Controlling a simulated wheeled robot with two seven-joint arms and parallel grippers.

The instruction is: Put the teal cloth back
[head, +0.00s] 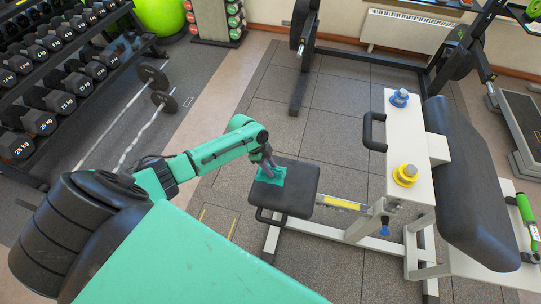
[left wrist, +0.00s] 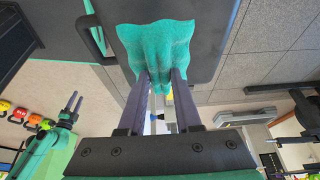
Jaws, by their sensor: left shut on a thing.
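The teal cloth (head: 275,176) lies over the left part of the small black seat pad (head: 299,190). My left gripper (head: 267,160) reaches down to it from the left and is shut on it. In the left wrist view the cloth (left wrist: 157,42) is bunched between the two fingers (left wrist: 160,82) and fans out over the dark pad (left wrist: 205,22). I cannot tell how much of it rests on the pad. My right gripper (left wrist: 74,102) shows small in the left wrist view, its fingers apart and empty, away from the cloth.
A black handle (head: 271,217) sits at the seat's front edge. The white bench frame (head: 405,150) carries a blue cone-like piece (head: 400,98), a yellow one (head: 406,175) and a large black pad (head: 468,180). A dumbbell rack (head: 75,75) stands left. Tile floor around the seat is clear.

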